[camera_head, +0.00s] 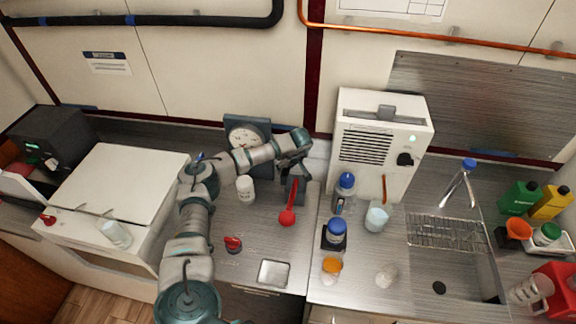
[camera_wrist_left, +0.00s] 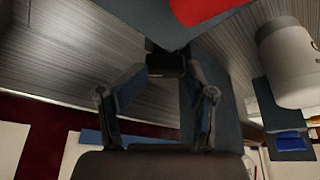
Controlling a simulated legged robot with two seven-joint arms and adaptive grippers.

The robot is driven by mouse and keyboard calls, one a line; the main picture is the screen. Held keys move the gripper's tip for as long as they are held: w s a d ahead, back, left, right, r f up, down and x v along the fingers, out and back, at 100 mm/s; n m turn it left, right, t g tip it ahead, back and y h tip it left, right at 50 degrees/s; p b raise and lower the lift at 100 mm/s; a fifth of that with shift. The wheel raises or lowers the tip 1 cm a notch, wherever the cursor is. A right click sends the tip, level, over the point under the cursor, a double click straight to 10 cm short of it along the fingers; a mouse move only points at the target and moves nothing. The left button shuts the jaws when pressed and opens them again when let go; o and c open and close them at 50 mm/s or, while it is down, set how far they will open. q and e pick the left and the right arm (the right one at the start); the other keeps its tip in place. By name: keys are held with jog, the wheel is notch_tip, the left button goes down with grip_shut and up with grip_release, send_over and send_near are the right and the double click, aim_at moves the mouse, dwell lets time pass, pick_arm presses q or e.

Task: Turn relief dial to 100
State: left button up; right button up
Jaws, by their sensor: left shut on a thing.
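My left arm reaches across the counter, and my left gripper (camera_head: 297,172) points down at a dark grey block. In the left wrist view, the gripper (camera_wrist_left: 166,62) is shut on a dark part of this blue-grey block (camera_wrist_left: 165,22). A red handle with a round end (camera_head: 287,217) runs from the block towards the front; a red piece (camera_wrist_left: 200,8) shows at the top of the wrist view. A round white gauge (camera_head: 246,137) on a blue-grey panel stands behind my forearm, partly covered. No dial numbers can be read. My right gripper is out of view.
A white container (camera_head: 245,190) stands left of the gripper, and a red knob (camera_head: 232,243) lies nearer the front. A white machine with a black knob (camera_head: 405,159) stands to the right. Blue-capped bottles (camera_head: 344,190) and a cup (camera_head: 376,218) stand before it.

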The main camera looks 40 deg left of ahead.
pick_arm(q)
jog(key=n, duration=0.1)
jog(key=n+g, duration=0.1)
jog(key=n, duration=0.1)
jog(key=n+g+p, duration=0.1)
jog(key=shift+s+a+f+n, duration=0.2)
jog(key=shift+a+f+n, duration=0.1)
jog(key=shift+f+n, duration=0.1)
jog(key=shift+o, duration=0.2)
jog(key=shift+w+f+n+g, duration=0.1)
jog(key=shift+n+g, duration=0.4)
jog(key=shift+n, duration=0.75)
jog(key=shift+w+f+n+g, duration=0.1)
jog(key=shift+n+g, duration=0.4)
jog(key=shift+n, duration=0.75)
jog(key=shift+a, duration=0.1)
jog(key=o, duration=0.6)
jog(key=shift+s+r, duration=0.1)
jog(key=shift+r, duration=0.05)
jog(key=r, duration=0.9)
jog(key=shift+w+r, duration=0.25)
jog(key=shift+d+r, duration=0.2)
jog(key=shift+r, duration=0.15)
